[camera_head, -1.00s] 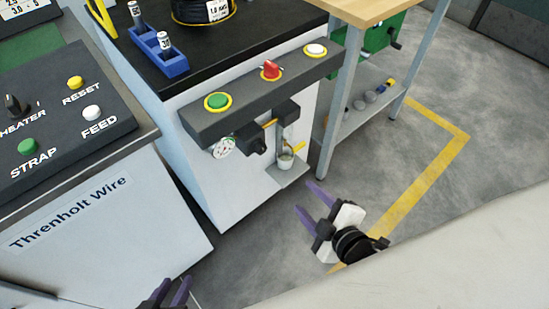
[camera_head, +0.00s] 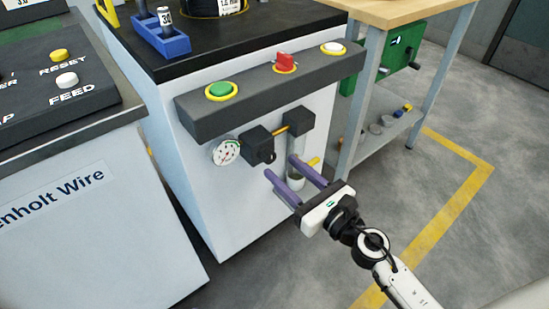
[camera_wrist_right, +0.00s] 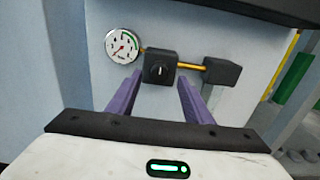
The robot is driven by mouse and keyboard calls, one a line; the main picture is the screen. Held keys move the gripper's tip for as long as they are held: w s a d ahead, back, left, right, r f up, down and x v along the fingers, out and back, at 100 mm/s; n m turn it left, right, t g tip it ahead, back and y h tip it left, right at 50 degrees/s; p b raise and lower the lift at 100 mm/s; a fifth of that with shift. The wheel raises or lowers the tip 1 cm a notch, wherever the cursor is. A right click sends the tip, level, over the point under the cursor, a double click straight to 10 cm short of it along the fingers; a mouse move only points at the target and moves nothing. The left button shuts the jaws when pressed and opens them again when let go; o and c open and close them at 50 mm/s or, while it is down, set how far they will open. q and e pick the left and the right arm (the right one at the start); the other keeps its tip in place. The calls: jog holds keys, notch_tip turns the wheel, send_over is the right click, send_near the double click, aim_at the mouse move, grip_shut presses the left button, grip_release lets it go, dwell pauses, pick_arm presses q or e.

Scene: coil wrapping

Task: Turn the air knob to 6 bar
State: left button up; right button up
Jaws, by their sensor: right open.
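My left gripper is out of view.
The grey bar (camera_head: 270,92) with green, red and white controls juts out above the knob. A wooden-topped bench (camera_head: 395,10) stands at the right.

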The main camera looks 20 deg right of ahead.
aim_at(272, 158)
jog(key=shift+x, duration=2.3)
jog(key=shift+c, duration=0.4)
jog(key=c, duration=0.9)
